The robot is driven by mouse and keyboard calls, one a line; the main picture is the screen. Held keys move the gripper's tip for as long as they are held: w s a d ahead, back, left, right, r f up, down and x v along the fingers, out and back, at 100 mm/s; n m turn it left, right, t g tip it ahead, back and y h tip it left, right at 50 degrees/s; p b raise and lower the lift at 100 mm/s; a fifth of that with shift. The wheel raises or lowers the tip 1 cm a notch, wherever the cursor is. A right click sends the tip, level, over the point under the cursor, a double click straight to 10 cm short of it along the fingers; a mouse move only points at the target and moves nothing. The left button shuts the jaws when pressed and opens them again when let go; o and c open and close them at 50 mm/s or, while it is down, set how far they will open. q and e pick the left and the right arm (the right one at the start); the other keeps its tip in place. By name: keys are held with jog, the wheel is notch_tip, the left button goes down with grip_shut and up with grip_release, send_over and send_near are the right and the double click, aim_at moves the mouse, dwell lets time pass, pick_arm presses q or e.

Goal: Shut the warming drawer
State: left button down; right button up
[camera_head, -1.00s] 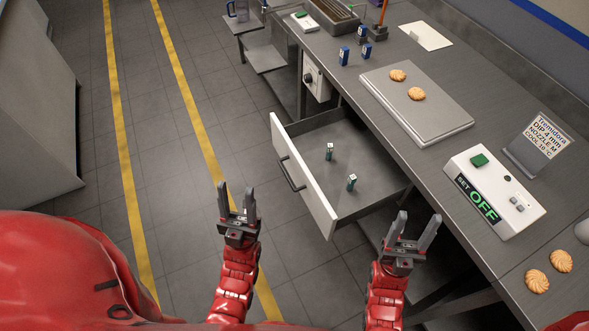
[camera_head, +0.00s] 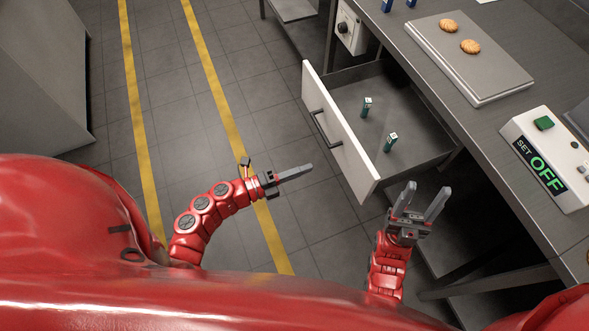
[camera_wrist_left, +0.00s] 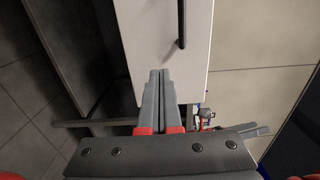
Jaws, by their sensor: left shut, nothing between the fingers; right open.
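The warming drawer (camera_head: 345,140) stands pulled out from under the worktop, with its white front and dark bar handle (camera_head: 318,128) facing left. My right gripper (camera_head: 423,192) is open and empty, near the drawer's near corner.
The steel worktop (camera_head: 450,95) runs along the right, holding a grey slab (camera_head: 490,75) with two biscuits and a control box (camera_head: 550,165) reading "SET OFF". Its legs and lower frame lie at lower right. The floor left of the drawer is clear.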

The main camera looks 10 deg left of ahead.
aim_at(343, 155)
pick_arm(q)
jog(key=p+x, duration=0.2)
jog(key=x, duration=0.7)
jog(key=shift+d, duration=0.1)
jog(key=b+x, duration=0.9)
jog(key=x, duration=1.6)
jog(key=shift+d+f, duration=0.1)
jog(key=shift+f, duration=0.05)
jog(key=shift+w+d+b, duration=0.25)
jog(key=shift+d+b, duration=0.05)
jog(key=shift+w+d, duration=0.1)
